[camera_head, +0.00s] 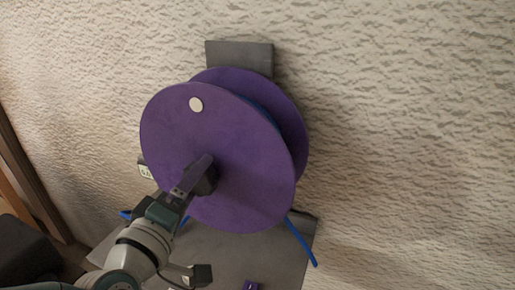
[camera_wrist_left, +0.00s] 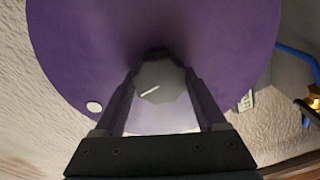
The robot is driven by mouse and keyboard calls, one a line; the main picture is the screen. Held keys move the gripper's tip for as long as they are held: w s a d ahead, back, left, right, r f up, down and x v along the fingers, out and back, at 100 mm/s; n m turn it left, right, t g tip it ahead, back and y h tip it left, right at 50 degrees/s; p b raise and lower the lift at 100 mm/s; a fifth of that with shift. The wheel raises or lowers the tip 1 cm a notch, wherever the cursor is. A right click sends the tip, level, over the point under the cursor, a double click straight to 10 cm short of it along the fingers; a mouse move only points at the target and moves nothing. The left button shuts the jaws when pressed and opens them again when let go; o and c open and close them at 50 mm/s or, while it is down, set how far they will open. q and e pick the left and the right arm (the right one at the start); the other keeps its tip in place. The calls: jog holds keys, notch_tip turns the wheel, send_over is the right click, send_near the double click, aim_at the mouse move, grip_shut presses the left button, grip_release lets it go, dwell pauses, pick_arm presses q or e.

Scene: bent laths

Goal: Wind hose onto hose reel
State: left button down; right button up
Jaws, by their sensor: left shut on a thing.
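The hose reel (camera_head: 215,150) has two purple discs and is mounted on the wall; its front disc also fills the top of the left wrist view (camera_wrist_left: 90,50). A white dot marks the front disc near its upper edge. Blue hose (camera_head: 262,108) shows between the discs, and a loose blue length hangs below the reel at right. Hose also shows at the right of the left wrist view (camera_wrist_left: 298,60). My left gripper (camera_head: 205,174) is shut on the grey faceted knob (camera_wrist_left: 160,82) in front of the disc, one finger on each side. My right gripper is out of view.
A grey mounting plate (camera_head: 240,55) shows behind the reel's top. A grey surface (camera_head: 250,258) lies below. A small white label (camera_head: 145,171) is left of the disc, and a brass fitting (camera_wrist_left: 314,98) is at the wrist view's right edge. The rough wall at right is clear.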

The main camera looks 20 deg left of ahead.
pick_arm(q)
grip_release()
jog(key=s+p, duration=0.1)
jog(key=s, duration=0.9)
jog(key=shift+d+p, duration=0.3)
jog(key=shift+p, duration=0.1)
jog(key=shift+r, duration=0.1)
